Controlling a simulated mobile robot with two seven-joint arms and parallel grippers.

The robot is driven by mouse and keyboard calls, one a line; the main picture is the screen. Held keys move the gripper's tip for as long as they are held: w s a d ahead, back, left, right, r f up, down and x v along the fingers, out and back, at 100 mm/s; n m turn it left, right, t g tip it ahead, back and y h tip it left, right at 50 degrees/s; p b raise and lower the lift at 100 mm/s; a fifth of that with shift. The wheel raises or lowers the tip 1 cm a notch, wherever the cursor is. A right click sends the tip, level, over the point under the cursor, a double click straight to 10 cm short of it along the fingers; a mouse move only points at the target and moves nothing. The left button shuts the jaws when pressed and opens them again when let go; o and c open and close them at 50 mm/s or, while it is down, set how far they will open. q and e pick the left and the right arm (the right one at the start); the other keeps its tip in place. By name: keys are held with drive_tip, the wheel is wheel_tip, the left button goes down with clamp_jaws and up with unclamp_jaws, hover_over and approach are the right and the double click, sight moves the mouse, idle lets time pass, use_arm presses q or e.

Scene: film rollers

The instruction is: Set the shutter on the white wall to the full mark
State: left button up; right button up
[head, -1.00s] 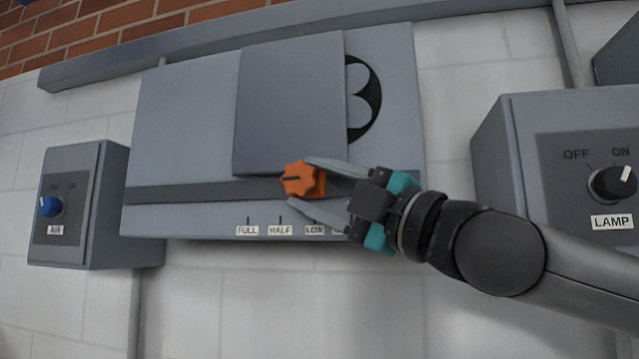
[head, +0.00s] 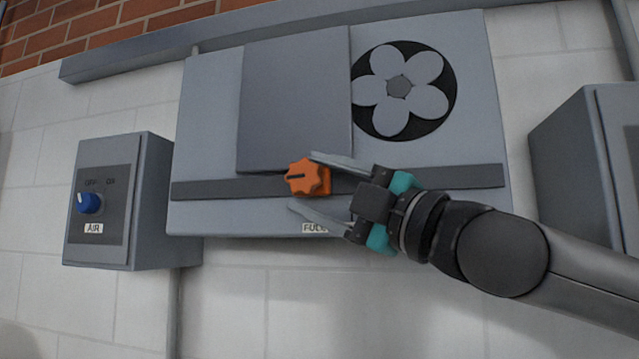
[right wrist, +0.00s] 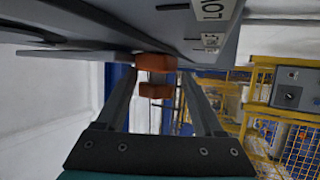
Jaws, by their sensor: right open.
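The shutter is a grey plate (head: 295,100) on a grey panel on the white wall, with an orange knob (head: 307,177) at its lower right. The knob is roughly above the FULL label (head: 314,228); the lower finger hides the tick there, and my gripper covers the other labels. My right gripper (head: 303,182) is open, one finger above and one below the knob. In the right wrist view the knob (right wrist: 155,62) shows between the fingers. My left gripper is not in view.
A dark rail (head: 430,180) runs across the panel. An AIR box (head: 110,200) with a blue knob stands to the left, and another grey box (head: 570,170) to the right. The right wrist view shows yellow railing (right wrist: 262,85) beyond.

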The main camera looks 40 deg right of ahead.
drive_tip(key=shift+o, duration=0.8)
drive_tip(key=shift+w, duration=0.1)
drive_tip(key=shift+r, duration=0.1)
drive_tip(key=shift+s, duration=0.2)
drive_tip(key=shift+s+f+b, duration=0.25)
drive_tip(key=shift+b, duration=0.25)
drive_tip(key=shift+b+v, duration=1)
drive_tip(key=shift+v, duration=0.1)
drive_tip(key=shift+b+v, duration=2.7)
drive_tip(key=shift+v, duration=3.5)
drive_tip(key=shift+d+r, duration=0.1)
drive_tip(key=shift+r, duration=0.05)
